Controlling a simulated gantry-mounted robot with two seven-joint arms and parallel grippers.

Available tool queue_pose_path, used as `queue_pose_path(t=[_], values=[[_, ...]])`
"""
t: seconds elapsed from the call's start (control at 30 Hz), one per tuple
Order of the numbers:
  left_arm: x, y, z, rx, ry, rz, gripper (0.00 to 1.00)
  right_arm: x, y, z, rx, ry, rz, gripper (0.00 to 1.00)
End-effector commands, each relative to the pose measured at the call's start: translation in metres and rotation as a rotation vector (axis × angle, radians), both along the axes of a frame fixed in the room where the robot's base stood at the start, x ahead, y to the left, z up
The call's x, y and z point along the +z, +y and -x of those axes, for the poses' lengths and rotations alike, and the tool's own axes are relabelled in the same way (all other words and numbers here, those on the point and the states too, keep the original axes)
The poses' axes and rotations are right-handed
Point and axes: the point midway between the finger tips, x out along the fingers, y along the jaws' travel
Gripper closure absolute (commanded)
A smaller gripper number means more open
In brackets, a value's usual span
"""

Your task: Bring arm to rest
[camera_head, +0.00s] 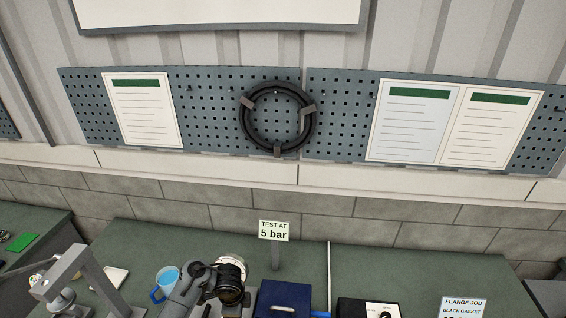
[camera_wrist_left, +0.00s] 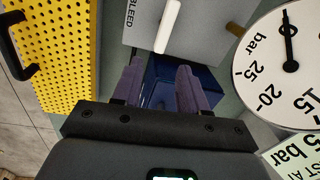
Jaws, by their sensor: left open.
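My left gripper (camera_wrist_left: 160,88) shows in the left wrist view with its two purple-grey fingers apart and nothing between them. A dark blue box (camera_wrist_left: 160,75) lies beyond the fingertips; whether they touch it I cannot tell. In the head view a grey jointed part, which looks like my left arm, is at the bottom left of centre, and its fingers are not clearly visible there. My right gripper is in neither view.
A pressure gauge (camera_wrist_left: 290,60) is close on the right of the wrist view. A grey box marked BLEED (camera_wrist_left: 195,30) has a white lever. A yellow perforated panel (camera_wrist_left: 55,50) is left. On the bench are a blue mug (camera_head: 165,283), a blue box (camera_head: 283,300) and a sign (camera_head: 274,230).

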Motion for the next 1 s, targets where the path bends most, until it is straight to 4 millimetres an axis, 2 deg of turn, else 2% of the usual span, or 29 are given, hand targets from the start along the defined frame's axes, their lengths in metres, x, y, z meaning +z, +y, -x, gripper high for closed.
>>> queue_pose_path(t=[0.03, 0.17, 0.37, 0.57, 0.7, 0.8, 0.9, 1.0], values=[[-0.011, -0.006, 0.011, 0.041, -0.019, 0.013, 0.57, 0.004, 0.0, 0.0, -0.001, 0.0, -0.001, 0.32], [-0.028, -0.016, 0.037, 0.195, -0.081, 0.046, 0.57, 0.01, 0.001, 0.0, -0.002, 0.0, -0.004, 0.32], [-0.03, -0.014, 0.096, 0.473, -0.149, 0.11, 0.57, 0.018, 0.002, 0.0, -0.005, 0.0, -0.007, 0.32], [-0.005, 0.009, 0.173, 0.784, -0.177, 0.172, 0.57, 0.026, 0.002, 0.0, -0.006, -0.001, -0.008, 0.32], [0.024, 0.03, 0.228, 0.995, -0.178, 0.213, 0.57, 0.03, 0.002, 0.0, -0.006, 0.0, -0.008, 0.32], [0.047, 0.044, 0.263, 1.12, -0.175, 0.236, 0.57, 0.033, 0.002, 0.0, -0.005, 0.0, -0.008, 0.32], [0.067, 0.055, 0.29, 1.22, -0.168, 0.254, 0.57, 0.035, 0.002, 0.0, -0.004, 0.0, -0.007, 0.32], [0.082, 0.063, 0.309, 1.291, -0.163, 0.269, 0.57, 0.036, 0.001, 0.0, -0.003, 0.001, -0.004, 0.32]])
